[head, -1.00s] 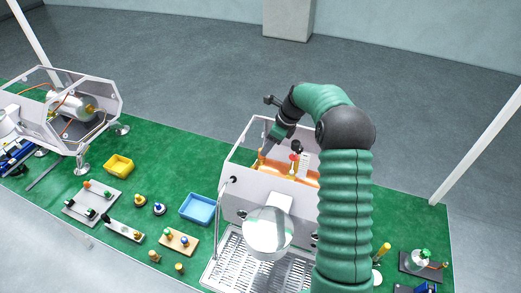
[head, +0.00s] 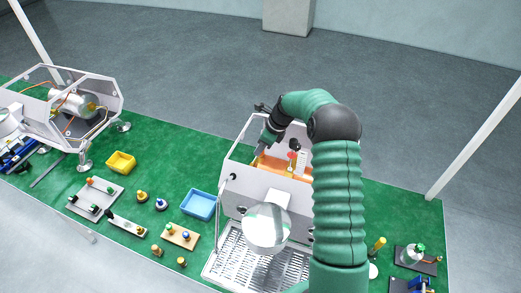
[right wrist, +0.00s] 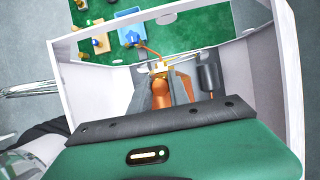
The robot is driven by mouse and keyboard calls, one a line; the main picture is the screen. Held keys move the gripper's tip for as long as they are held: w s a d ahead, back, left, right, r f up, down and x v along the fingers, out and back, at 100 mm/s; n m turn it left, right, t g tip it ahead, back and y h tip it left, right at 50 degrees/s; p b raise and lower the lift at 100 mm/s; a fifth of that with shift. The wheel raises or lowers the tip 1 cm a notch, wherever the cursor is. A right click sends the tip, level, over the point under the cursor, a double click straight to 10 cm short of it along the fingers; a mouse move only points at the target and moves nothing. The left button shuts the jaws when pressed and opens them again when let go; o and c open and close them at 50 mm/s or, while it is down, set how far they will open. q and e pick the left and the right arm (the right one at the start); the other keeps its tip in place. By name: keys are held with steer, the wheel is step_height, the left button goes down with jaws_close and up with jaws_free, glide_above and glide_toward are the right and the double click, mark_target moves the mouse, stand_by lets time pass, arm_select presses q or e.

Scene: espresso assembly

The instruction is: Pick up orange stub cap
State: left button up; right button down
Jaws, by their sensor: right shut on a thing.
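My right gripper (head: 259,152) reaches down inside the open-topped espresso machine housing (head: 240,188), at its left end. In the right wrist view its two grey fingers (right wrist: 162,80) are close together around a small copper-orange piece (right wrist: 159,90), which looks like the orange stub cap. The fingers hide part of it, and I cannot tell whether it is clear of what lies below. A brass fitting (right wrist: 158,66) with a thin orange tube sits just beyond the fingertips. The copper boiler (head: 272,165) lies in the housing under the gripper. My left gripper is not in view.
The housing walls stand close around my right gripper. A blue tray (head: 198,204), a yellow tray (head: 121,163) and boards with small parts lie to the left on the green mat (head: 160,180). A second machine (head: 70,105) stands at far left. A red-topped part (head: 292,156) stands near the boiler.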

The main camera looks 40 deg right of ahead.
steer(key=shift+d+r, duration=0.1)
steer(key=shift+r, duration=0.05)
step_height(320, 180, up, 10)
steer(key=b, duration=0.3)
steer(key=shift+f, duration=0.2)
stand_by(0.6)
